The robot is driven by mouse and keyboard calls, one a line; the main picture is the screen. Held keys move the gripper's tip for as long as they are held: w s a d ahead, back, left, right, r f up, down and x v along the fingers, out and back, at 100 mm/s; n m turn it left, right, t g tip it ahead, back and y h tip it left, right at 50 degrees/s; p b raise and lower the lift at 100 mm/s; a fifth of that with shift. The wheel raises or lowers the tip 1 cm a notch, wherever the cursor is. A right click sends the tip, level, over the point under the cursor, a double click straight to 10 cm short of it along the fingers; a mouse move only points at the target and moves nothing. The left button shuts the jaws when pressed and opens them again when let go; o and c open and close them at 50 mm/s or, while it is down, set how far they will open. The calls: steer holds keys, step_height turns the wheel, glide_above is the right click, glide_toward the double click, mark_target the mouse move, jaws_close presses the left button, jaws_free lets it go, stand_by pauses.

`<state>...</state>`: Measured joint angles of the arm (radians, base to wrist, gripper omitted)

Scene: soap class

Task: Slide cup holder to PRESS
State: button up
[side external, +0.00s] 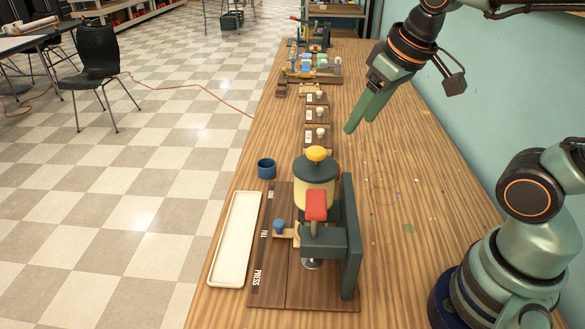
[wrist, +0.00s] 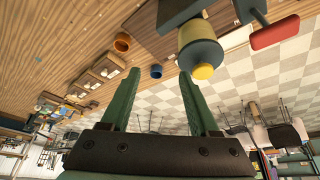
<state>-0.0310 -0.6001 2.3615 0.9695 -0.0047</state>
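The cup holder (side external: 290,232), a light wooden slider with a blue knob (side external: 279,226), sits on the dark wooden base (side external: 270,290) beside the FILL label (side external: 264,233). The PRESS label (side external: 257,279) lies nearer the camera on the same base. A cream tank (side external: 313,196) with a yellow knob and a red lever (side external: 316,205) stand over the base. My gripper (side external: 358,126) is raised above the table, behind and right of the station, apart from the holder. In the wrist view my gripper (wrist: 160,73) has its green fingers spread and empty.
A blue cup (side external: 266,168) stands left of the tank; a brown cup (wrist: 122,42) shows in the wrist view. A white tray (side external: 236,240) lies along the left table edge. Small blocks (side external: 317,115) stand farther back. The table right of the station is mostly clear.

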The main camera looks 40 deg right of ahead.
steer(key=w+a+n+g, duration=0.1)
steer(key=w+a+g, duration=0.25)
steer(key=w, duration=0.25)
steer(key=n+g, duration=0.2)
steer(key=g, duration=0.2)
glide_above(277, 223)
steer(key=w+d, duration=0.2)
steer(key=w, duration=0.2)
steer(key=w+x, duration=0.1)
steer(key=x, duration=0.5)
steer(key=shift+n+g+h, duration=0.5)
steer(key=shift+g+h, duration=0.25)
steer(key=shift+h, duration=0.05)
steer(key=s+f, duration=0.1)
steer(key=f, duration=0.4)
steer(key=s+a+f, duration=0.1)
steer(key=f, duration=0.5)
steer(key=s+a+f, duration=0.1)
steer(key=f, duration=0.5)
steer(key=shift+f, duration=0.1)
steer(key=c, duration=1)
